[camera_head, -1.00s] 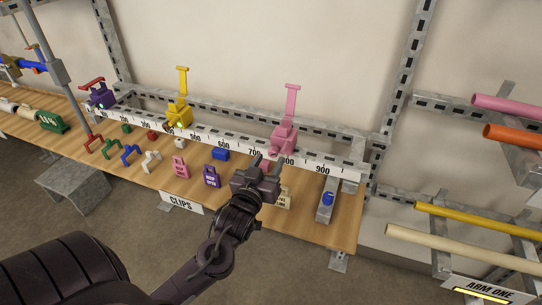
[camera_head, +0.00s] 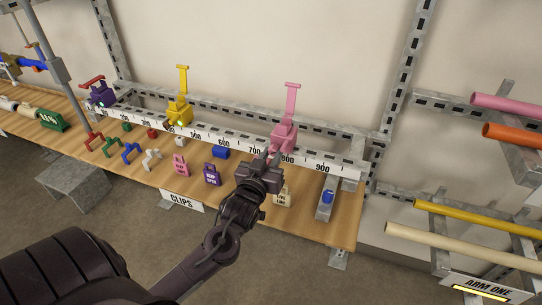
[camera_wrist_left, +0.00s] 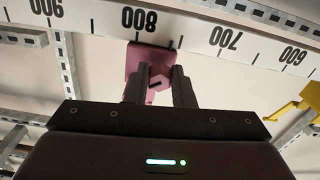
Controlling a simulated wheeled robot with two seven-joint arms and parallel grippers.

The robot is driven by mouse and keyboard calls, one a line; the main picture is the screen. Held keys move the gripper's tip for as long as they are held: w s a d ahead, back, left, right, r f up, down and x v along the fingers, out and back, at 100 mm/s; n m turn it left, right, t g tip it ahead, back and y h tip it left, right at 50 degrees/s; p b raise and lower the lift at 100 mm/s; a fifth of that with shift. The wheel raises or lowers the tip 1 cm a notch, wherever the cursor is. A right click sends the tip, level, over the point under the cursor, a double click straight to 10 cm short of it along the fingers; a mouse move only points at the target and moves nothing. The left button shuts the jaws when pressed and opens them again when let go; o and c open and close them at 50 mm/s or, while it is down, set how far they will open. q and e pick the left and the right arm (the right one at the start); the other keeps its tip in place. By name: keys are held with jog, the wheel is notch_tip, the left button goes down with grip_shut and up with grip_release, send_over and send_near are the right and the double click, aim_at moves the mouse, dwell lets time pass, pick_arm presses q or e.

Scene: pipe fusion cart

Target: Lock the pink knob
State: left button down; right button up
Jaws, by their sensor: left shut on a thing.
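The pink stop (camera_head: 284,132) with its tall upright handle sits on the white ruler rail (camera_head: 330,168) between the 700 and 800 marks. My left gripper (camera_head: 268,158) reaches up to its front from below. In the left wrist view my left gripper (camera_wrist_left: 160,72) has its two dark fingers close together on the pink knob (camera_wrist_left: 158,84), under the pink block (camera_wrist_left: 148,54). Most of the knob is hidden by the fingers, and its turn angle cannot be read. My right gripper is not in view.
A yellow stop (camera_head: 179,110) and a purple stop (camera_head: 102,95) stand further left on the rail. A grey bracket with a blue knob (camera_head: 327,197) stands at right.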

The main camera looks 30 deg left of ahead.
pick_arm(q)
jog(key=m+p, duration=0.2)
jog(key=shift+a+r+m+p, duration=0.1)
jog(key=shift+r+m+p, duration=0.1)
jog(key=shift+m+p, duration=0.15)
jog(key=m+p, duration=0.2)
jog(key=m, duration=0.2)
jog(key=shift+p, duration=0.3)
jog(key=m+p, duration=0.2)
jog(key=m, duration=0.1)
jog(key=shift+a+r, duration=0.1)
jog(key=m+p, duration=0.3)
jog(key=m, duration=0.1)
jog(key=m+p, duration=0.3)
jog(key=m, duration=0.3)
jog(key=shift+r+p, duration=0.15)
jog(key=shift+p, duration=0.2)
jog(key=shift+m+p, duration=1)
jog(key=shift+m, duration=1.15)
